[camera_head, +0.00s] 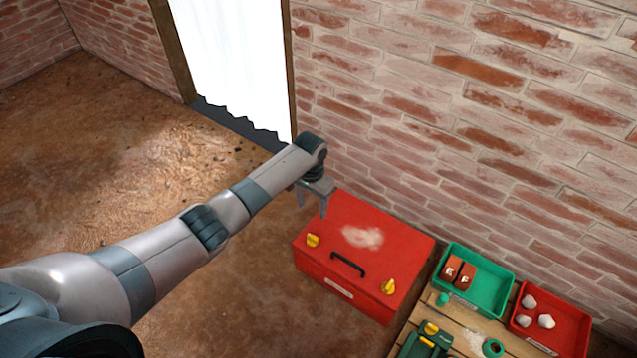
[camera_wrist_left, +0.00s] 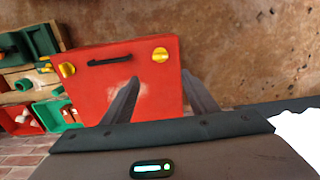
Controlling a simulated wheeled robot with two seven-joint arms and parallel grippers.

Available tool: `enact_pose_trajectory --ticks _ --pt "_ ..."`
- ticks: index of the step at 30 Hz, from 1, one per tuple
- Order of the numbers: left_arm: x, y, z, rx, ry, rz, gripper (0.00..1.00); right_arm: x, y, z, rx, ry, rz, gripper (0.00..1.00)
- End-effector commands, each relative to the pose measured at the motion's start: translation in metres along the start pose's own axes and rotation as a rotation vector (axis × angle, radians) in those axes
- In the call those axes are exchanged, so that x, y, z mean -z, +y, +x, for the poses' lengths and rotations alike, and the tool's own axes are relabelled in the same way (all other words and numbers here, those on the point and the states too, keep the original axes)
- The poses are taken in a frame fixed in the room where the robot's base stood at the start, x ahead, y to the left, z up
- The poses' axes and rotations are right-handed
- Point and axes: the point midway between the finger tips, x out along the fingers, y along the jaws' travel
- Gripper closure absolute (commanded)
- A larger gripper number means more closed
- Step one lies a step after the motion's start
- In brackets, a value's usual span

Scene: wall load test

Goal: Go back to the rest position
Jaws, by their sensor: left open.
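My left gripper (camera_head: 313,197) is open and empty, with its fingers hanging at the far left corner of a red toolbox (camera_head: 372,240). In the left wrist view, the two fingers of the gripper (camera_wrist_left: 162,88) are spread apart in front of the red toolbox (camera_wrist_left: 90,85). I cannot tell whether a finger touches the box. My left arm reaches in from the left edge of the head view. My right gripper shows in neither view.
Right of the toolbox, a wooden surface (camera_head: 467,322) bears a green tray (camera_head: 490,294) with reddish blocks and a red tray (camera_head: 568,338) with whitish lumps. A green tool (camera_head: 426,343) lies in front. A brick wall (camera_head: 450,120) stands behind. The floor (camera_head: 130,160) at left is clear.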

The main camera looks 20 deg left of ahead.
Motion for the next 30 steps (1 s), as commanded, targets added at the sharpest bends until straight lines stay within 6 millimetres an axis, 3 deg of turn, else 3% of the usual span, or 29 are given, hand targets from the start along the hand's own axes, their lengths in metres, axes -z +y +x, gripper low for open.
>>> enact_pose_trajectory --ticks 8,14,20,24,30 --pt "-0.001 0.002 0.002 -0.002 0.001 0.002 0.47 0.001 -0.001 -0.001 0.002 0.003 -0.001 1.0" --pt "-0.016 0.022 0.016 -0.022 0.018 0.023 0.47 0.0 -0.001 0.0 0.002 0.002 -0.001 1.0" --pt "-0.052 0.065 0.042 -0.068 0.066 0.057 0.47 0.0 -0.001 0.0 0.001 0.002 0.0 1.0" --pt "-0.086 0.096 0.056 -0.103 0.115 0.068 0.47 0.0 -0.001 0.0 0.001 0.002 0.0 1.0" --pt "-0.139 0.13 0.062 -0.137 0.188 0.06 0.47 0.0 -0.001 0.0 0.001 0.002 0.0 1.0"
